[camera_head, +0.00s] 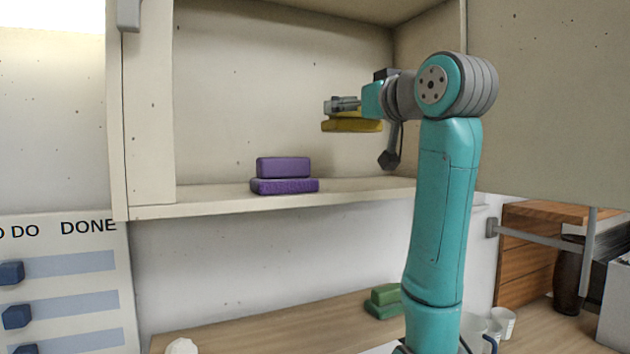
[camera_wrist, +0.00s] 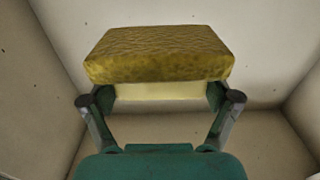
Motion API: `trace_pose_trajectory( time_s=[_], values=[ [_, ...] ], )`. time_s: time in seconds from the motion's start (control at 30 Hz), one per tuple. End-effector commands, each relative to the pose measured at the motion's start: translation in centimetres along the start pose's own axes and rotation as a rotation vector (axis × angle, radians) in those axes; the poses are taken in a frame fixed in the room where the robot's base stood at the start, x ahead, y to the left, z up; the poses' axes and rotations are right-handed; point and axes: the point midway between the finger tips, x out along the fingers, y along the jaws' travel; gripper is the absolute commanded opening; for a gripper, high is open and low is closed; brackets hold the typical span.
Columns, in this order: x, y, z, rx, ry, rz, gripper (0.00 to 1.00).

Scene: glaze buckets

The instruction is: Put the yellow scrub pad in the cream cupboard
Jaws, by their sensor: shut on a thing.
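The yellow scrub pad (camera_head: 352,124) is held by my gripper (camera_head: 343,105) inside the open cream cupboard (camera_head: 240,201), above its floor board and apart from it. In the wrist view the yellow scrub pad (camera_wrist: 160,55) sits between the two fingers of my gripper (camera_wrist: 160,98), with a paler layer below its rough face. A purple scrub pad stack (camera_head: 284,175) lies on the cupboard floor, left of the held pad.
The cupboard floor right of the purple stack is clear. A green stack (camera_head: 384,301) lies on the counter (camera_head: 270,325) below. White cups (camera_head: 503,321) and a wooden drawer box (camera_head: 540,250) stand at the right. A board (camera_head: 70,285) with blue knobs hangs at the left.

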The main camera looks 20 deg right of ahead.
Motion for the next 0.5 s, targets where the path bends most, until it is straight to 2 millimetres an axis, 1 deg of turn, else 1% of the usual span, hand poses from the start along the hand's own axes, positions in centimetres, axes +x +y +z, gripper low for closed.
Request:
trace_pose_trajectory(
  time_s=[0.3,0.4,0.5],
  values=[
    [0.0,0.0,4.7,0.001,-0.002,0.000,0.52],
    [0.0,0.0,5.5,0.000,-0.002,0.000,0.52],
    [0.0,0.0,5.9,0.000,0.000,0.000,0.52]
  ],
)
